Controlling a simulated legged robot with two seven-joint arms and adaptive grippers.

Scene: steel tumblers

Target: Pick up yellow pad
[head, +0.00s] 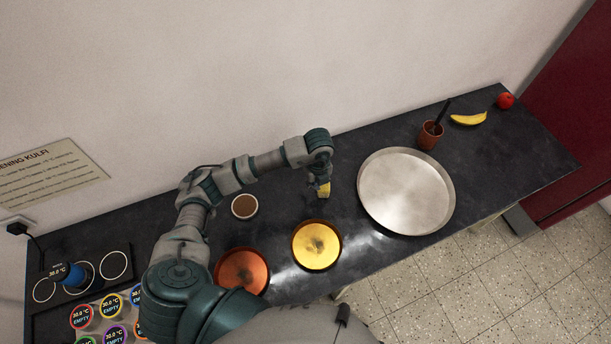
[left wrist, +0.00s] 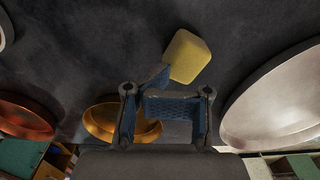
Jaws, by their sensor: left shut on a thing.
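The yellow pad (head: 324,190) is a small block at the end of my left arm, above or on the dark counter behind the yellow dish. It also shows in the left wrist view (left wrist: 187,56), tilted, at the tips of the blue-padded fingers. My left gripper (head: 321,182) points down and is shut on the pad. In the left wrist view one finger overlaps the pad's lower left edge. I cannot tell how far the pad is from the counter. My right gripper is not in view.
A yellow dish (head: 317,246) and a copper dish (head: 242,272) stand in front. A large steel tray (head: 407,171) lies to the right. A brown-filled cup (head: 244,206) stands left. A copper tumbler (head: 429,137), banana (head: 468,118) and red fruit (head: 505,101) are farther right.

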